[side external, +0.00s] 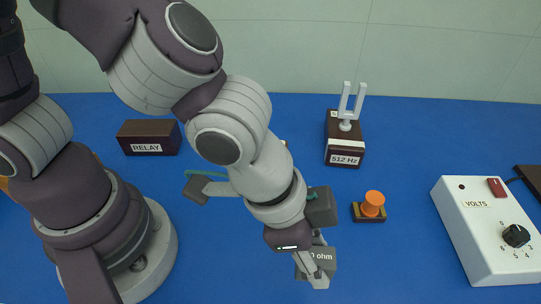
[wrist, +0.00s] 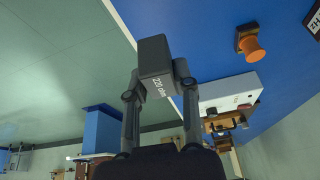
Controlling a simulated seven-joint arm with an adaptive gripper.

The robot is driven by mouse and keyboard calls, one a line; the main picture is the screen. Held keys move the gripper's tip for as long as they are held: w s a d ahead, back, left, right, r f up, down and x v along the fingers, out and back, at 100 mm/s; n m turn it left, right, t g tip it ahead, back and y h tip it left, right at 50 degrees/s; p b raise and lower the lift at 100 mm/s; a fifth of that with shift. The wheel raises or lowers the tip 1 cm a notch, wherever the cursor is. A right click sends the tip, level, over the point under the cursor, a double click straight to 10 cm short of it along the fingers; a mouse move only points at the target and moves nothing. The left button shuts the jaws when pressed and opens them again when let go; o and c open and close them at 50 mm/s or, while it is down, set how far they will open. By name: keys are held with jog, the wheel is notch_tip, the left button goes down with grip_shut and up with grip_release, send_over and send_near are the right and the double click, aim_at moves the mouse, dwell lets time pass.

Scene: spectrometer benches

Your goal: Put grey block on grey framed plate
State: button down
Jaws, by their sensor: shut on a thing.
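The grey block (wrist: 154,58), marked 220 ohm, is between the two fingers of my gripper (wrist: 157,80) in the wrist view. My gripper is shut on it from both sides. In the side external view the grey block (side external: 325,257) shows at the lower middle, partly hidden behind my gripper (side external: 313,270), with the end of its label visible. I cannot tell how far it is above the blue surface. I cannot make out a grey framed plate in either view.
An orange knob (side external: 372,204) on a small base stands right of my gripper. Behind it is a tuning fork on a 512 Hz box (side external: 345,145). A white VOLTS box (side external: 485,235) is at the right, a dark RELAY box (side external: 149,137) at the back left.

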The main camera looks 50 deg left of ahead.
jog(key=w+a+n+t+y, duration=0.15)
jog(key=w+a+n, duration=0.35)
jog(key=w+a, duration=0.6)
jog(key=shift+g, duration=0.25)
notch_tip(320, 180, down, 7)
jog(key=shift+a+r, duration=0.1)
jog(key=shift+f, duration=0.2)
jog(key=shift+f, duration=0.1)
jog(key=c, duration=0.9)
grip_release()
jog(key=shift+o, duration=0.2)
